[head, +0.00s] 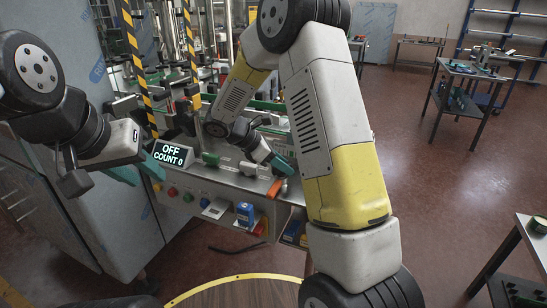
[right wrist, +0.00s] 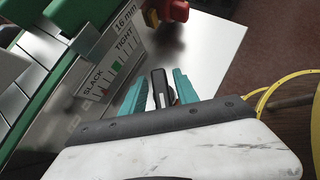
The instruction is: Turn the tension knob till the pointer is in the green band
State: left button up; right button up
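The black tension knob (right wrist: 160,88) is in the right wrist view, with a small red mark on its side. My right gripper (right wrist: 161,78) has its teal fingers on either side of the knob, with a narrow gap visible, so it looks open around it. The tension scale (right wrist: 110,78), marked SLACK and TIGHT, has red and green parts left of the knob; the pointer is too small to read. In the head view my right gripper (head: 283,163) is low over the machine's front panel. My left gripper (head: 138,170) is open and empty, left of the display.
The display (head: 170,153) reads OFF, COUNT 0. Buttons and a blue item (head: 245,215) are on the machine front (head: 205,187). A red knob (right wrist: 175,10) is beyond the fingers in the right wrist view. Side tables (head: 475,70) stand at the right, with open floor between.

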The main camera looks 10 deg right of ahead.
grip_shut()
jog(key=shift+m, duration=0.3)
jog(key=m+g+y, duration=0.1)
jog(key=m+g, duration=0.4)
jog(key=m, duration=0.1)
jog(key=m+g+y, duration=0.1)
jog(key=m+g, duration=0.1)
jog(key=m, duration=0.1)
jog(key=shift+m+y, duration=0.3)
jog(key=shift+m, duration=0.1)
jog(key=shift+s+a+r+m+g+y, duration=0.1)
jog(key=shift+m+g+y, duration=0.95)
jog(key=shift+m, duration=0.65)
jog(key=shift+o, duration=1.3)
grip_release()
